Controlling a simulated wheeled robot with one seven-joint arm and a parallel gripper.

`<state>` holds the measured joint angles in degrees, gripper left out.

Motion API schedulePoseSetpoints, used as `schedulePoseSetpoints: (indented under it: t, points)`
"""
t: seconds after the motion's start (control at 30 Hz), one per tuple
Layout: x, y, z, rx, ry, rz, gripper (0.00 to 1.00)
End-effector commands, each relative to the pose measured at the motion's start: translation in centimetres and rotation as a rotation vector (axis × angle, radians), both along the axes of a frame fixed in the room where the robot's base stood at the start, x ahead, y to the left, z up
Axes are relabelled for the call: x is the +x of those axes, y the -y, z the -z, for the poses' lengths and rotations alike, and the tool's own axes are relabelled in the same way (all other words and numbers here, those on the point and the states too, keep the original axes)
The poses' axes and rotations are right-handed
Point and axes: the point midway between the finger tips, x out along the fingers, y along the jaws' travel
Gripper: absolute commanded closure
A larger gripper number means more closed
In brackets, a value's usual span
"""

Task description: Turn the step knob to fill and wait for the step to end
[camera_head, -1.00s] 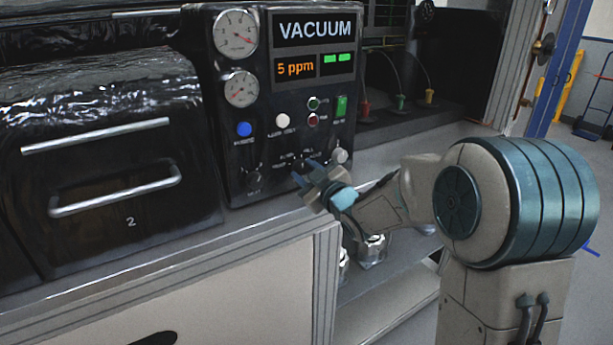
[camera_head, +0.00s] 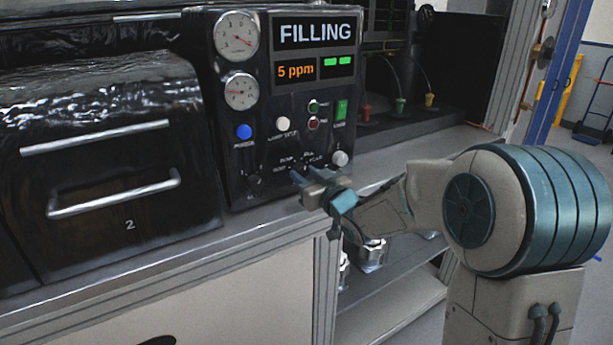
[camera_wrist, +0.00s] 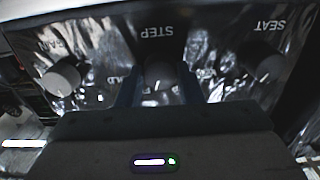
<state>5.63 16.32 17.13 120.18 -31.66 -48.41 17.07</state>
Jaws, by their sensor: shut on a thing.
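The step knob (camera_wrist: 160,76), a dark round knob under the label STEP, sits between my two fingers in the wrist view. My gripper (camera_wrist: 160,92) is shut on it. In the head view my gripper (camera_head: 305,176) is at the lower part of the black control panel (camera_head: 235,140) and hides most of the knob. The panel's display (camera_head: 315,32) reads FILLING. The smaller display (camera_head: 296,72) below it reads 5 ppm, beside two green bars.
Another knob (camera_wrist: 61,78) sits left of the step knob and the SEAT knob (camera_wrist: 262,68) right. Two gauges (camera_head: 237,36), a blue button (camera_head: 244,131) and a white button (camera_head: 283,124) are higher on the panel. A handled black drawer front (camera_head: 105,215) stands left.

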Motion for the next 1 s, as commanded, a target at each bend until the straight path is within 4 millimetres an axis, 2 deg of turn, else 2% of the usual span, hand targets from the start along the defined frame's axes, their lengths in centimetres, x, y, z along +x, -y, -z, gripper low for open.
schedulePoseSetpoints:
  t: [0.3, 0.33, 0.4, 0.77, 0.87, 1.0]
  points:
    - [0.0, 0.1, 0.1, 0.000, -0.004, 0.001, 0.89]
    - [0.0, 0.1, 0.1, 0.000, -0.004, 0.001, 0.64]
    - [0.0, 0.1, 0.1, 0.001, -0.003, 0.001, 0.45]
    - [-0.3, 0.2, 0.0, 0.000, 0.000, 0.001, 0.45]
    - [-1.1, 0.8, 0.0, -0.001, 0.001, 0.001, 0.45]
    - [-3.1, 2.2, 0.1, -0.002, 0.001, 0.003, 0.45]
